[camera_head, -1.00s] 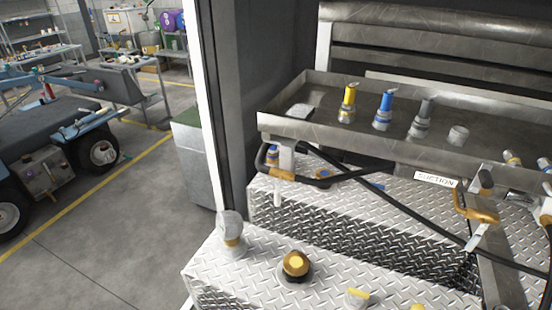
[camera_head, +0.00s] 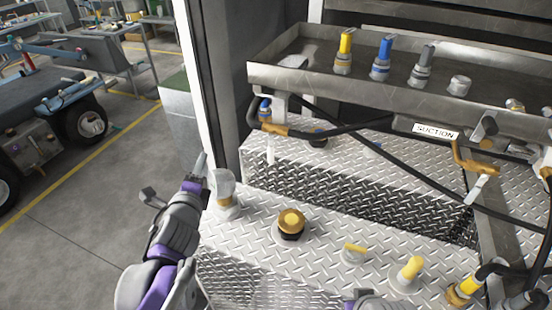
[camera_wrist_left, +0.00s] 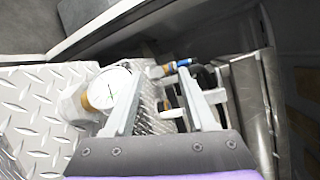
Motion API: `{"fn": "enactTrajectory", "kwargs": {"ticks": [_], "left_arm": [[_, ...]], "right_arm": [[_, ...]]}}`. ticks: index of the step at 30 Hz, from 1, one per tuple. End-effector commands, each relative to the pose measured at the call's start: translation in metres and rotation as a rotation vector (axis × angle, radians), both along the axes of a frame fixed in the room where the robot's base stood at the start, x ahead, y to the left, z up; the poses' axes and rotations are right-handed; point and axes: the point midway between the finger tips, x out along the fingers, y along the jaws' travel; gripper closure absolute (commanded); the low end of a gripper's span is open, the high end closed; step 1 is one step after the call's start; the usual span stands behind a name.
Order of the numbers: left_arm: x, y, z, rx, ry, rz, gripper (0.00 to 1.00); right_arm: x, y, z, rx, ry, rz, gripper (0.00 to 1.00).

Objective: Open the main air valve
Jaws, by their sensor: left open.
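No label in view names the main air valve, so I cannot tell which fitting it is. On the lower diamond-plate step, the head view shows a small valve with a flat yellow handle (camera_head: 354,250) and a fitting with a rounded yellow handle (camera_head: 410,270). A small blue-ended brass fitting (camera_head: 265,110) sits under the tray's left corner. My left gripper (camera_head: 178,180) is open and empty, just left of the gauge (camera_head: 224,192). In the left wrist view its fingers (camera_wrist_left: 165,105) are spread, with the gauge (camera_wrist_left: 108,88) beside the left finger. A grey and purple part of my right arm shows at the bottom edge.
A metal tray (camera_head: 262,74) holds yellow, blue and grey nozzles. Black hoses and a "SUCTION" label (camera_head: 436,131) hang below it. A brass knob (camera_head: 291,222) stands on the step. A dark door frame rises behind the left arm.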

Motion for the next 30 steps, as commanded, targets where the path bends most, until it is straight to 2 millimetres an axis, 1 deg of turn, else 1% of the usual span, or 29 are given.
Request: {"fn": "enactTrajectory", "kwargs": {"ticks": [1,2,3,6,9,10,13,17,20,27,30], "left_arm": [[0.020,-0.019,-0.010,0.201,-0.069,-0.111,0.44],[0.029,-0.032,-0.011,0.329,-0.117,-0.179,0.44],[0.039,-0.049,-0.013,0.485,-0.179,-0.261,0.44],[0.053,-0.085,-0.024,0.797,-0.317,-0.426,0.44],[0.058,-0.111,-0.037,1.005,-0.423,-0.536,0.44],[0.058,-0.116,-0.041,1.049,-0.447,-0.560,0.44],[0.059,-0.128,-0.048,1.142,-0.501,-0.611,0.44],[0.065,-0.136,-0.049,1.172,-0.521,-0.627,0.44],[0.077,-0.144,-0.048,1.171,-0.521,-0.627,0.44],[0.115,-0.170,-0.047,1.168,-0.519,-0.625,0.44],[0.129,-0.179,-0.047,1.169,-0.519,-0.625,0.44]], "right_arm": [[-0.004,0.000,-0.020,0.000,0.009,0.000,1.00],[-0.005,0.000,-0.025,0.000,0.012,0.000,1.00],[-0.006,0.000,-0.032,0.000,0.014,0.000,1.00],[-0.008,0.000,-0.044,0.000,0.019,0.000,1.00],[-0.010,0.000,-0.052,0.000,0.021,0.000,1.00],[-0.010,0.000,-0.053,0.000,0.022,0.000,1.00],[-0.010,0.000,-0.056,0.000,0.023,0.000,1.00],[-0.010,0.000,-0.055,0.000,0.023,0.000,1.00],[-0.010,0.000,-0.054,0.000,0.022,0.000,1.00],[-0.010,0.000,-0.052,0.000,0.021,0.000,1.00],[-0.010,0.000,-0.051,0.000,0.021,0.000,1.00]]}}
